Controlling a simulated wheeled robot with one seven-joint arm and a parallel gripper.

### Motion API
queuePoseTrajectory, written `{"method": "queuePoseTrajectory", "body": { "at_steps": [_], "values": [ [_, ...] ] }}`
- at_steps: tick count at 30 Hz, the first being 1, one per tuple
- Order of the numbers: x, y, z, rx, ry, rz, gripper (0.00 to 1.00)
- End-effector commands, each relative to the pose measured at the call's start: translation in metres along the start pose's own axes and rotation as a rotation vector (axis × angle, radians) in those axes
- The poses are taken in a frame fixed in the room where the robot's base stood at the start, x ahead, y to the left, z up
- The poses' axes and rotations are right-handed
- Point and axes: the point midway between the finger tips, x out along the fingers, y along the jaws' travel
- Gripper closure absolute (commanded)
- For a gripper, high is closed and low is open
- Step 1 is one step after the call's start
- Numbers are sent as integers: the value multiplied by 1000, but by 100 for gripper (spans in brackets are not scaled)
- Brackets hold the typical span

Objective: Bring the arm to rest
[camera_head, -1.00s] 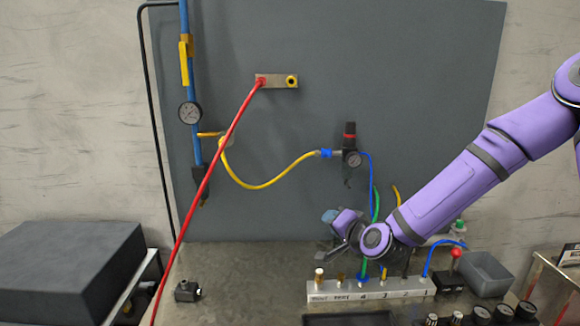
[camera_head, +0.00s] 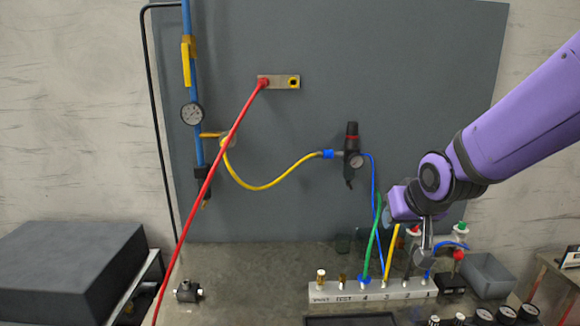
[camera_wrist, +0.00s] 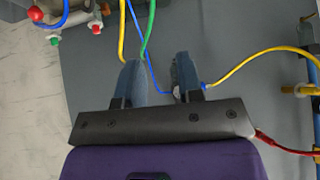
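My purple arm (camera_head: 550,110) reaches in from the right in the head view. My gripper (camera_head: 387,214) is above the manifold and in front of the grey panel, partly hidden by its own wrist. In the wrist view my gripper (camera_wrist: 158,65) shows two blue-grey fingers apart, with nothing held between them. A thin blue hose (camera_wrist: 139,48) passes beyond the gap. The green hose (camera_head: 370,248) and a yellow hose (camera_head: 391,255) rise close to the gripper; I cannot tell whether they touch it.
The manifold block (camera_head: 345,296) stands on the bench below my gripper. The regulator (camera_head: 352,158) hangs on the panel (camera_head: 420,60) to the left. A red hose (camera_head: 210,180) crosses the left side. A grey bin (camera_head: 487,272) stands at right. The middle of the panel is fairly clear.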

Motion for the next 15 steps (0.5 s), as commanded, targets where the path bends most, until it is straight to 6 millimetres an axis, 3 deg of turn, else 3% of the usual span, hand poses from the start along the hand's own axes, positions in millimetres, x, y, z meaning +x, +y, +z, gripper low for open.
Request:
{"method": "queuePoseTrajectory", "body": {
  "at_steps": [1,8,15],
  "values": [
    [-17,4,1,-9,-4,22,66],
    [-87,28,21,-21,-68,96,66],
    [-160,48,55,-3,-133,119,66]
  ]
}}
